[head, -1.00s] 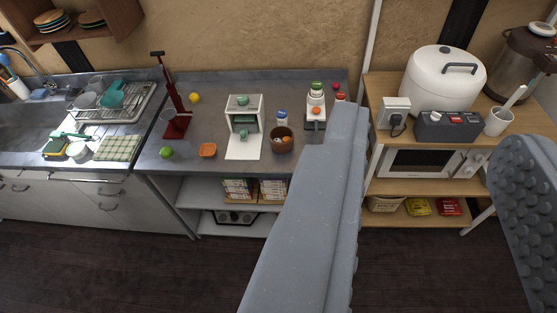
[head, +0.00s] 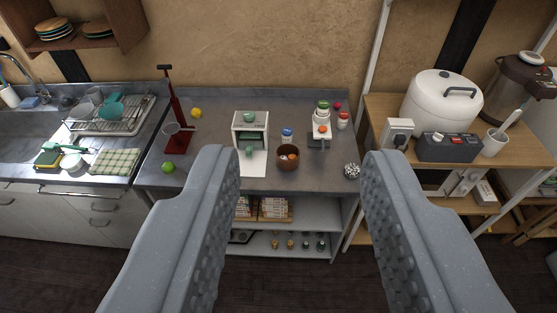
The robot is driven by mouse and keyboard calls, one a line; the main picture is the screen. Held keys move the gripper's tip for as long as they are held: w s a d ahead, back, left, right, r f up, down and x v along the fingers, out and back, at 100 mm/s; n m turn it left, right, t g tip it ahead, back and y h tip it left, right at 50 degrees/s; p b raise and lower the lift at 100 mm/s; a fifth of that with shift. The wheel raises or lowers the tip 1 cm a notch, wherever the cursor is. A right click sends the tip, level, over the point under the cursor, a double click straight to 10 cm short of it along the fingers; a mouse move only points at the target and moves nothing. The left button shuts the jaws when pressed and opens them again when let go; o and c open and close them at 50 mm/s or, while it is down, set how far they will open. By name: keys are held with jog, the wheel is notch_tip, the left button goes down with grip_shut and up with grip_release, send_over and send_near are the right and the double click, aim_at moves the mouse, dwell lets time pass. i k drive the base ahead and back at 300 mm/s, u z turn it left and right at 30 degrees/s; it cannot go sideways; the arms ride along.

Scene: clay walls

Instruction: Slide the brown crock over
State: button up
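The brown crock (head: 288,159) is a small round pot on the grey counter, upright, with orange and pale round things showing inside. It stands near the middle of the view, right of the white stand. My gripper (head: 301,154) is open and empty. Its two grey studded fingers rise from the bottom of the view, one on each side of the crock in the picture. They look well nearer to the camera than the crock and do not touch it. The left finger hides part of the counter's front.
Around the crock on the counter (head: 325,177) are a white stand (head: 251,150), a blue-capped jar (head: 287,135), a stacked-ball device (head: 321,128) and a silvery ball (head: 351,171). A red press (head: 180,133) and green ball (head: 168,168) stand left. A wooden shelf unit is at right.

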aim_at(285, 150)
jog(key=u, duration=0.05)
jog(key=i, duration=1.05)
jog(key=z, duration=2.55)
jog(key=k, duration=1.1)
jog(key=u, duration=0.4)
